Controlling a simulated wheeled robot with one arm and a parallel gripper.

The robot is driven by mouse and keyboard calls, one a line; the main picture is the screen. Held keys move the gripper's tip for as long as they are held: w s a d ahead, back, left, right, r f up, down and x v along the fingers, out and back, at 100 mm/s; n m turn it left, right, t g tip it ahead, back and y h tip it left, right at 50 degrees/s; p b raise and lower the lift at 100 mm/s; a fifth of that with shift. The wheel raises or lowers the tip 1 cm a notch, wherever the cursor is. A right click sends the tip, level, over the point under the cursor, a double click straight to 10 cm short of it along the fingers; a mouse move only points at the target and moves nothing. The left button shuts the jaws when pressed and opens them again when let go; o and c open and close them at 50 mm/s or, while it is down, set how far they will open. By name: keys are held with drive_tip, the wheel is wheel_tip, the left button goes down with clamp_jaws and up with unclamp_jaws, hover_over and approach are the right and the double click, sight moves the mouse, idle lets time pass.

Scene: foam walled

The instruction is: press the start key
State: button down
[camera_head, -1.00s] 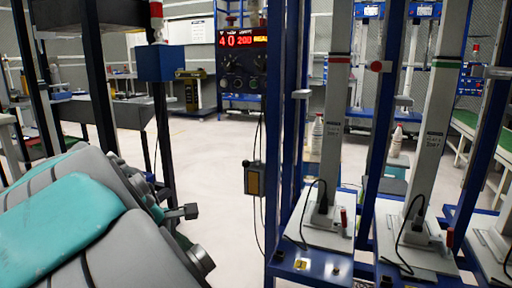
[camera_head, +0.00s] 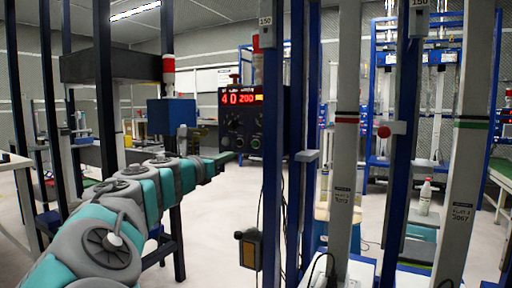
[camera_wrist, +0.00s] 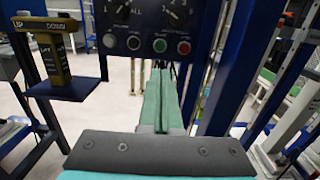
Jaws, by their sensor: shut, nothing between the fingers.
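A dark control panel (camera_head: 247,122) with a red lit display (camera_head: 240,98) hangs on the blue frame in the head view. In the wrist view the panel's lower part (camera_wrist: 150,22) shows two dials, a green button (camera_wrist: 160,45) and a red button (camera_wrist: 183,47) side by side. I cannot read which key is labelled start. My gripper (camera_head: 226,157) is shut and empty, just below and left of the panel in the head view. In the wrist view its closed fingers (camera_wrist: 160,75) point forward, with their tips just below the green button. Contact cannot be made out.
A yellow pendant (camera_wrist: 52,55) marked UP and DOWN stands on a blue bracket at left in the wrist view. Blue uprights (camera_head: 272,150) stand close right of the panel. A yellow-faced box (camera_head: 249,248) hangs below it. Open floor lies behind.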

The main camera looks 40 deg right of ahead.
sight(255, 145)
drive_tip(key=x, duration=1.3)
drive_tip(key=shift+w+d, duration=0.1)
drive_tip(key=shift+d, duration=0.35)
